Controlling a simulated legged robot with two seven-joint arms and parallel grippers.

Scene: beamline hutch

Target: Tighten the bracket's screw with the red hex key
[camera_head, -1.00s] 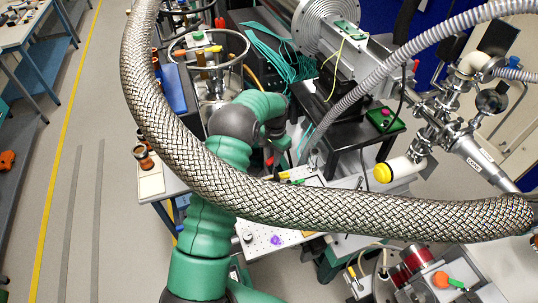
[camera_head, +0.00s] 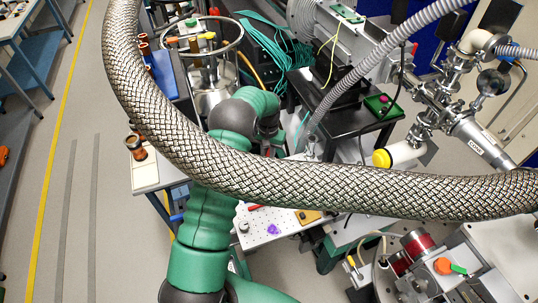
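A green arm of mine rises from the bottom and bends right behind a thick braided hose. Its wrist (camera_head: 268,122) shows just above the hose, and the gripper beyond it is hidden. I cannot tell which arm it is. No other gripper shows. Below the hose, a small red piece (camera_head: 256,207) shows at the edge of a white perforated plate (camera_head: 262,222); I cannot tell if it is the hex key. A small yellow-brown block (camera_head: 308,216) sits on the plate's right part. I cannot make out the bracket or its screw.
The braided hose (camera_head: 250,178) crosses the whole view in front of the work area. A metal vessel with a ring (camera_head: 208,92) stands behind the arm. A yellow-capped pipe (camera_head: 383,158) is at the right. Floor is open at the left.

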